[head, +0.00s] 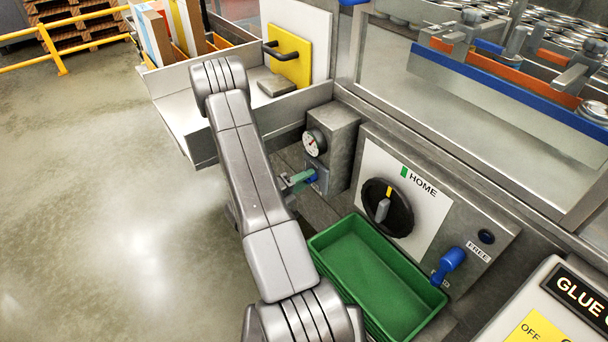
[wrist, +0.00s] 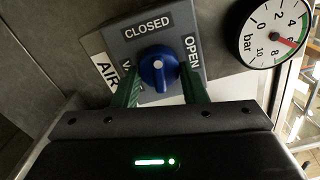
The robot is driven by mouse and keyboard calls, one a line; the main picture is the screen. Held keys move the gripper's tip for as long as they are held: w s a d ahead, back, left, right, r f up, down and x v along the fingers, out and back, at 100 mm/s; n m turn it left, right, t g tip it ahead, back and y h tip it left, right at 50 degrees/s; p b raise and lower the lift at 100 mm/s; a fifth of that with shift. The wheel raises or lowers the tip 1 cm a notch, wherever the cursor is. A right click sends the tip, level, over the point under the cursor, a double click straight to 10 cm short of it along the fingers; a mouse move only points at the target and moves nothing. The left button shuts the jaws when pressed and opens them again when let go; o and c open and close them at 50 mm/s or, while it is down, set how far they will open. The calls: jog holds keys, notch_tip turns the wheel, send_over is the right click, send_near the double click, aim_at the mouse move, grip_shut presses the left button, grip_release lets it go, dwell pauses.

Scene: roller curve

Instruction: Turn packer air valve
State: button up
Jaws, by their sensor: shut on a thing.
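The air valve's blue knob (wrist: 158,72) sits on a grey plate with the label CLOSED above it and OPEN to its right. A label starting with AIR is partly hidden at left. My gripper (wrist: 160,86) has its green fingers on both sides of the knob and is shut on it. In the head view my gripper (head: 300,180) reaches the small blue valve (head: 312,176) below the gauge; my arm hides part of this area.
A pressure gauge (wrist: 278,36) with a red needle is close to the valve's upper right. A green bin (head: 375,275), a black HOME dial (head: 387,207) and a blue FREE lever (head: 449,264) lie to the right. A metal tray (head: 180,125) is behind. Open floor lies left.

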jog(key=shift+n+p, duration=0.65)
jog(key=shift+n, duration=0.55)
jog(key=o, duration=1)
jog(key=b+v, duration=0.1)
jog(key=v, duration=1.3)
jog(key=shift+r, duration=0.1)
jog(key=shift+w+d, duration=0.1)
jog(key=shift+d, duration=0.05)
jog(key=shift+p+x, duration=0.55)
jog(key=shift+x, duration=6.25)
